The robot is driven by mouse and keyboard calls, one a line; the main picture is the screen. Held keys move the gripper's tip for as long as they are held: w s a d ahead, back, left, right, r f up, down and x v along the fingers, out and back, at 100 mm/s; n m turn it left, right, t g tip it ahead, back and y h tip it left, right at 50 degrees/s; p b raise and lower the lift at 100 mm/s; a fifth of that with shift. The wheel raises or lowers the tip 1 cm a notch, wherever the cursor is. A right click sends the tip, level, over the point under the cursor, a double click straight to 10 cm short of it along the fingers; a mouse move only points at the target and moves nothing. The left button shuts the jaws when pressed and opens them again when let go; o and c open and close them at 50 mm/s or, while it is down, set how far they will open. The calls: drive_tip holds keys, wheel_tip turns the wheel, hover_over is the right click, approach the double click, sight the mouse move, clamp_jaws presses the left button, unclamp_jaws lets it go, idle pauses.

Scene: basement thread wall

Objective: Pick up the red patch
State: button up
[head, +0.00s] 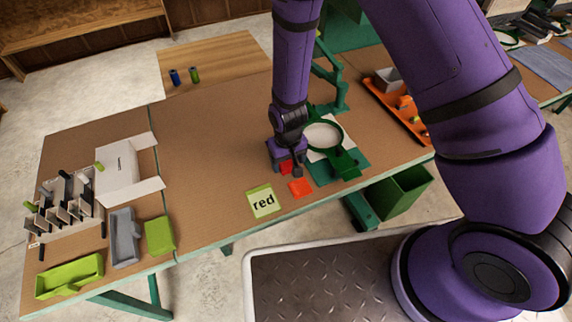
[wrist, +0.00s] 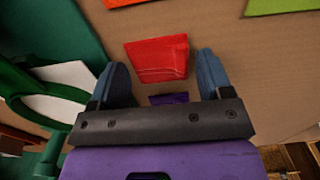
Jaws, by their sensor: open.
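The red patch (head: 286,168) lies on the brown work table, partly hidden by my gripper (head: 290,163) in the head view. In the wrist view the red patch (wrist: 158,58) shows whole, flat and slightly tilted, in the gap between the fingertips of my gripper (wrist: 163,62). The two blue-grey fingers are apart, one on each side of it, and nothing is gripped. I cannot tell how high the fingertips are above the table.
A green ring magnifier (head: 323,136) stands close on the right, over a green mat (head: 325,176). A white box (head: 118,172) and grey tray (head: 123,238) are far left.

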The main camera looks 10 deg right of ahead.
drive_tip(key=c, duration=0.7)
drive_tip(key=shift+r, duration=0.1)
